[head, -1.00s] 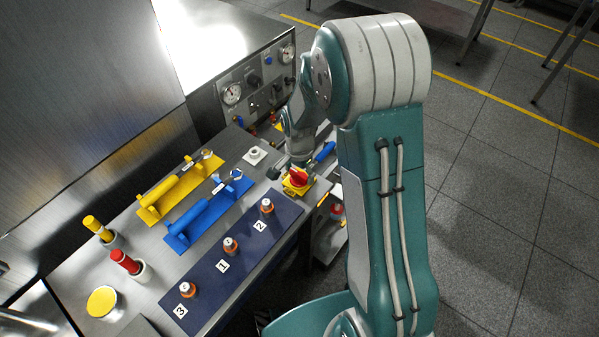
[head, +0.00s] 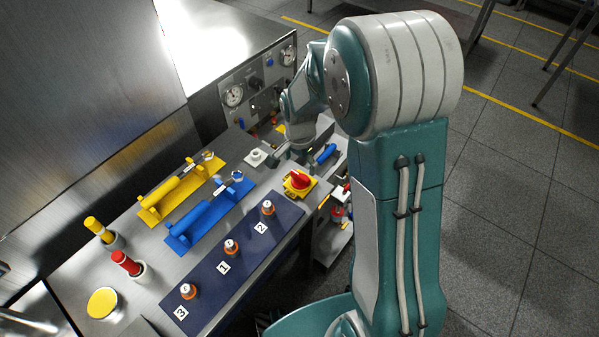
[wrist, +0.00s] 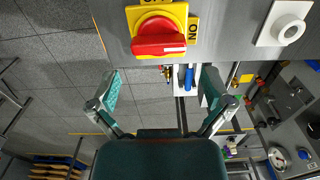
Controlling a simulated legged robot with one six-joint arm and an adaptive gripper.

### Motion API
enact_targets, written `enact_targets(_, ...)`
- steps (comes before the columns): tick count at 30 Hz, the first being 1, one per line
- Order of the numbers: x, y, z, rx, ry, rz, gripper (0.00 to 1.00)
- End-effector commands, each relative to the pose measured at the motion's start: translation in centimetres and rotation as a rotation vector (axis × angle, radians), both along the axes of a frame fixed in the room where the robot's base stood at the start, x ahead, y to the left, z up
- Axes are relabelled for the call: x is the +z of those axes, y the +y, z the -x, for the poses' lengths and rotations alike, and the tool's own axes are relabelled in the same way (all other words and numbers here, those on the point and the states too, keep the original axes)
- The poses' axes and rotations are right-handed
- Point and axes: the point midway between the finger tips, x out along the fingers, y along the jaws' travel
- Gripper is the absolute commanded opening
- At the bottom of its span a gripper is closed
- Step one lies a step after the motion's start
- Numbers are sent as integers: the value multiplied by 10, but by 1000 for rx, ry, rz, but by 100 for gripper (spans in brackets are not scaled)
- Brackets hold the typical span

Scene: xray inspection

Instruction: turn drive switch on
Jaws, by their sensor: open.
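The drive switch is a red rotary knob (head: 299,180) on a yellow plate (head: 292,191) at the console's right edge. In the wrist view the knob (wrist: 160,45) fills the top middle. The plate reads "ON" on its right side, and a cut-off label, apparently "OFF", shows at its top. The knob's bar lies crosswise there, its right end towards the "ON" side. My gripper (wrist: 160,88) is open and empty, its fingers apart below the knob in that view, not touching it. In the head view my gripper (head: 290,155) is just beyond the switch.
Blue (head: 210,212) and yellow (head: 180,187) handles stand left of the switch. A navy panel (head: 213,285) with several numbered buttons lies in front. A white round fitting (head: 256,157) is near my gripper. A gauge panel (head: 257,85) stands behind. Open floor is at right.

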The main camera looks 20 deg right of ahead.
Motion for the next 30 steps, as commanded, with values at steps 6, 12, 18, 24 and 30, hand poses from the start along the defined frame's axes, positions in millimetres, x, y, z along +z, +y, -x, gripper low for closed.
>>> enact_targets(6,45,1,-1,0,-4,1,100)
enact_targets(12,66,2,-1,0,-1,1,100)
enact_targets(18,69,2,-1,0,2,1,100)
enact_targets(24,69,2,-1,0,1,1,100)
enact_targets(30,73,1,1,10,-6,0,100)
